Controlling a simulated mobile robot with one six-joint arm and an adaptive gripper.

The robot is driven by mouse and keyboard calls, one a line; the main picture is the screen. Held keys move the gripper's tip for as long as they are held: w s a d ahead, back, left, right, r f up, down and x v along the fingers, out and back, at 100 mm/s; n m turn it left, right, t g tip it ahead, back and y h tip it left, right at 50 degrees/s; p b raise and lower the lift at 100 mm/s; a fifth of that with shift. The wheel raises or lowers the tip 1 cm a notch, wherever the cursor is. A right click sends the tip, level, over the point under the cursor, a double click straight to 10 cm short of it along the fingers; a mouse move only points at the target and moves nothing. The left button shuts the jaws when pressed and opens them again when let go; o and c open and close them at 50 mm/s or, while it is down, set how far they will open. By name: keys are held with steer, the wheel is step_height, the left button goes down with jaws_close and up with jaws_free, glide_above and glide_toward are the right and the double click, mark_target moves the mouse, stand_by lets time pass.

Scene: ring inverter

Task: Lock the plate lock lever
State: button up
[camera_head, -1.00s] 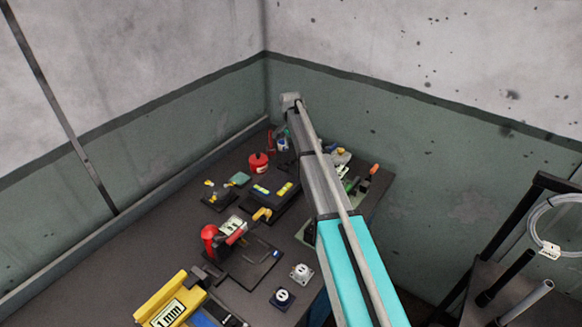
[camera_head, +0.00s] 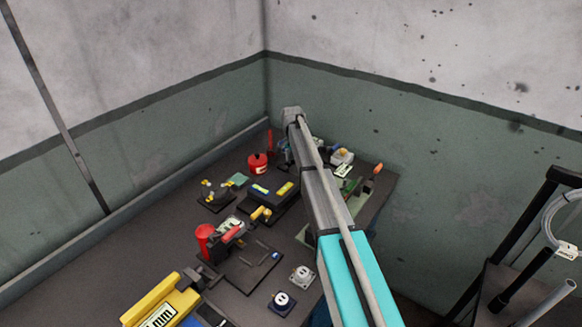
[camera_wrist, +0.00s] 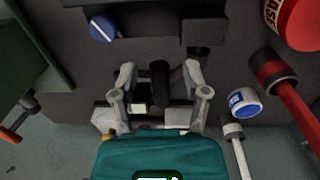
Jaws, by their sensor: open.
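In the wrist view my gripper (camera_wrist: 160,78) is open, its two grey fingers on either side of a dark upright post or handle (camera_wrist: 160,73). I cannot tell if they touch it, or if it is the plate lock lever. A pale small block (camera_wrist: 138,108) shows between the fingers. In the head view my arm reaches over the back of the bench and hides the gripper. A lever with a yellow handle (camera_head: 261,214) stands by a dark plate fixture (camera_head: 245,270); I cannot tell which lever is the plate lock.
A red can (camera_head: 257,163) stands left of my arm. It also shows in the wrist view (camera_wrist: 296,20), near a red handle (camera_wrist: 292,105) and a blue-white cup (camera_wrist: 244,102). A blue knob (camera_wrist: 103,27) is at upper left. A yellow tool (camera_head: 160,300) lies in front.

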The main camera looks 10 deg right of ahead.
steer(key=shift+f+b, duration=0.4)
steer(key=shift+f, duration=0.2)
steer(key=shift+c, duration=0.3)
